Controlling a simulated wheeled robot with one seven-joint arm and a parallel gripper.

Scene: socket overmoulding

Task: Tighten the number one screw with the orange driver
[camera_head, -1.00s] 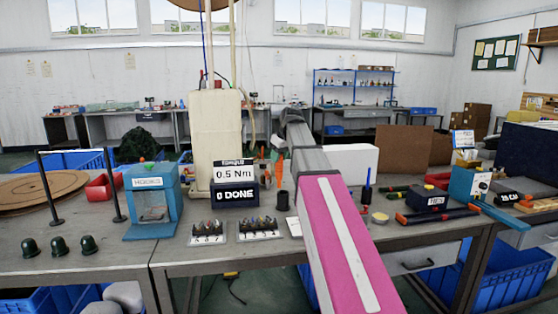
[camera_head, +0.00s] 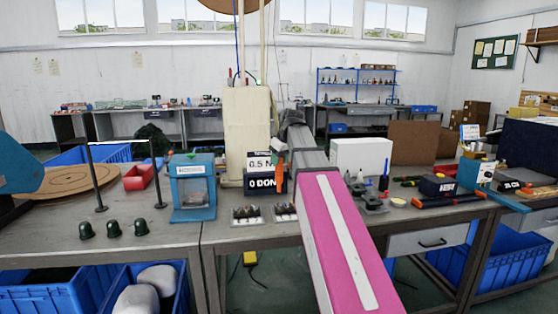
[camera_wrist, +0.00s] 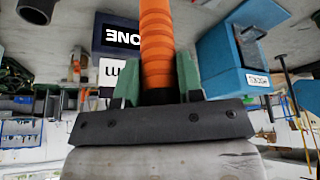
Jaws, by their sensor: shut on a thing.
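My gripper (camera_wrist: 158,88) is shut on the orange driver (camera_wrist: 157,35), with a green finger on each side of its ribbed handle in the wrist view. In the head view the orange driver (camera_head: 281,158) shows small in front of the torque display (camera_head: 266,185), beyond the pink link of my arm. The display's lower line reads "0 DONE"; its upper line is partly covered. The driver's tip cannot be made out. A dark fixture (camera_head: 372,202) stands right of my arm. I cannot make out the number one screw.
A blue hooks box (camera_head: 192,190) stands left of the display. Two small parts trays (camera_head: 246,215) (camera_head: 285,212) lie near the front edge. Several dark domes (camera_head: 113,229) sit at left. A white box (camera_head: 362,157) stands behind.

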